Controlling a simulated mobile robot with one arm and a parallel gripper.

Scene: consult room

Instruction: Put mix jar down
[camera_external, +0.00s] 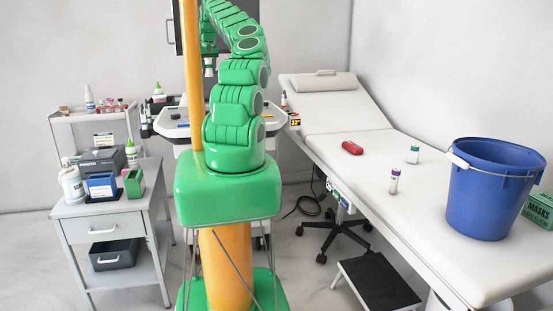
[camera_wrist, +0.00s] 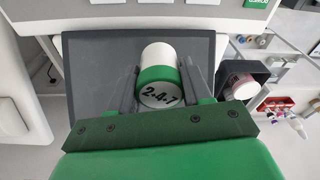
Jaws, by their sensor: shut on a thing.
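The mix jar (camera_wrist: 157,92) is white with a green band and dark markings on the end facing the camera. In the wrist view my gripper (camera_wrist: 158,76) has one dark finger on each side of the jar and is shut on it. In the external view my gripper (camera_external: 209,56) is at the far end of my arm, with the small white jar (camera_external: 209,71) hanging below it. A dark grey flat surface (camera_wrist: 90,60) lies behind the jar in the wrist view. I cannot tell how far the jar is from it.
A dark holder (camera_wrist: 229,105) with a round container is right of the jar in the wrist view. A red bin (camera_wrist: 273,105) lies further right. A white cart (camera_external: 274,124), an exam bed (camera_external: 345,135) and a blue bucket (camera_external: 485,195) show in the external view.

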